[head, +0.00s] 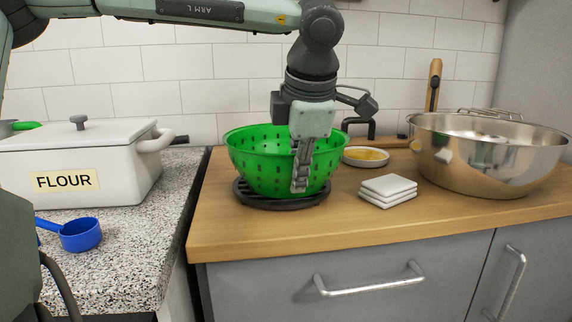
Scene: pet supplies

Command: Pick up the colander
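The green colander (255,160) stands upright on a dark round trivet (262,203) on the wooden counter. My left gripper (300,185) points straight down at the right part of the colander and covers some of its front wall and rim. I see its fingers edge-on, in front of the green wall. The gap between the fingers does not show, so I cannot tell whether they grip the rim. My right gripper is not in view.
A steel bowl (490,165) stands on the right. White stacked tiles (388,190) and a small dish with yellow contents (366,161) lie between it and the colander. A flour box (80,165) and blue scoop (80,235) are on the left speckled counter.

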